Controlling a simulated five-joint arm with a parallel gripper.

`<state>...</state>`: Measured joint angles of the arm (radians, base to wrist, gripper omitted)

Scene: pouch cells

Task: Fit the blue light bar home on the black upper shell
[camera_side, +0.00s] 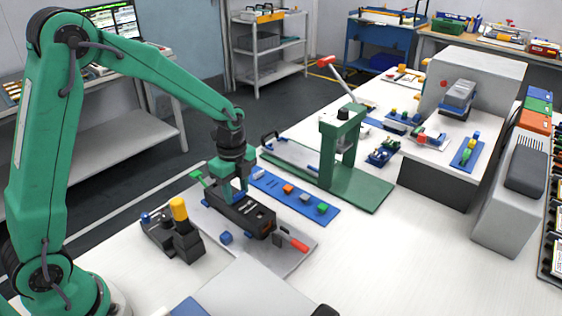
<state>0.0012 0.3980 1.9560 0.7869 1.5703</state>
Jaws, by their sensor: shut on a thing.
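The black upper shell (258,219) lies lengthwise on a pale grey plate on the white bench, with an orange-brown mark near its right end. My green gripper (238,194) points down over the left part of the shell, its fingertips very close to the shell's top. It is shut on a small dark-blue piece, which seems to be the blue light bar. Most of the bar is hidden by the fingers. I cannot tell whether the bar touches the shell or is seated in it.
A red-handled clamp (292,239) and a green-handled clamp (197,176) flank the shell. A small blue block (225,237) lies in front. A black fixture with a yellow knob (179,209) stands left. A blue strip (262,182) with several blocks and a green press (340,150) stand behind.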

